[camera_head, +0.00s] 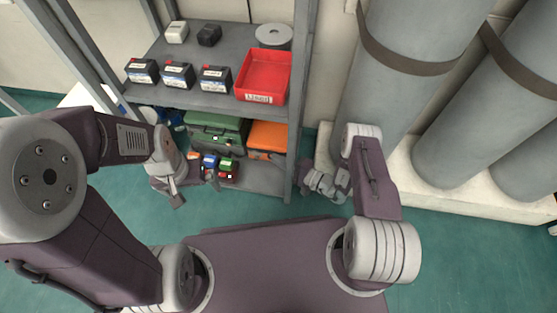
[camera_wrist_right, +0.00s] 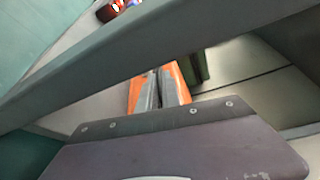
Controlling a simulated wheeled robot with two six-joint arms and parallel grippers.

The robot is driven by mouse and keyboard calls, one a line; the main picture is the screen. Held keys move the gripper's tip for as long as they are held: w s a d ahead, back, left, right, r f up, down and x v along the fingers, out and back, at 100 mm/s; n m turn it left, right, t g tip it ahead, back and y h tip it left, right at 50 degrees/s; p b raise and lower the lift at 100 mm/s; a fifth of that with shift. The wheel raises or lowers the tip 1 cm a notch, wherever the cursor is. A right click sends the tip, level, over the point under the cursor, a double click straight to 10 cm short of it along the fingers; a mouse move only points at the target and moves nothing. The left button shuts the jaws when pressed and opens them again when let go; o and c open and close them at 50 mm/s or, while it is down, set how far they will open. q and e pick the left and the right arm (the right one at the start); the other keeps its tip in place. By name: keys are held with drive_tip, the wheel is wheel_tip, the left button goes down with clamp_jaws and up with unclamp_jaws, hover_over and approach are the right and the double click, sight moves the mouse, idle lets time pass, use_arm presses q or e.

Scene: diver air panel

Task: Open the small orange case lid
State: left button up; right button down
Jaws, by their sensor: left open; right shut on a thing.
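The small orange case (camera_head: 268,135) lies on the lower shelf, right of a larger green case. Its top looks flat; whether its lid is raised at all is too small to tell. My right gripper (camera_head: 266,157) reaches in past the shelf's front post to the case's front edge. Its orange and grey fingers also show close together in the right wrist view (camera_wrist_right: 159,88), where a bar hides their tips. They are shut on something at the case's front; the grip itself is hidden. My left gripper (camera_head: 202,170) is open and empty, before the lower shelf, left of the orange case.
The grey shelf post (camera_head: 297,120) stands between my right wrist and the case. The green case (camera_head: 217,130) is beside it; small red, blue and green items (camera_head: 220,166) sit in front. Above are batteries (camera_head: 178,75) and a red bin (camera_head: 263,76). Tall cylinders (camera_head: 400,80) stand right.

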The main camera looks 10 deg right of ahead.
drive_tip(key=w+r+m+p, duration=0.1)
drive_tip(key=r+p, duration=0.2)
drive_tip(key=p, duration=0.1)
drive_tip(key=w+r+m+g+p, duration=0.1)
drive_tip(key=r+p, duration=0.2)
drive_tip(key=r, duration=0.1)
drive_tip(key=w+d+r+m+p, duration=0.1)
drive_tip(key=r+p, duration=0.3)
drive_tip(key=shift+w+d+r+m+g+h+p, duration=0.1)
drive_tip(key=shift+w+m+g+h+p, duration=0.2)
drive_tip(key=shift+g+h+p, duration=0.1)
drive_tip(key=shift+w+d+r+p, duration=0.2)
drive_tip(key=shift+w+r+p, duration=0.2)
drive_tip(key=shift+w+r, duration=0.3)
drive_tip(key=shift+s, duration=0.1)
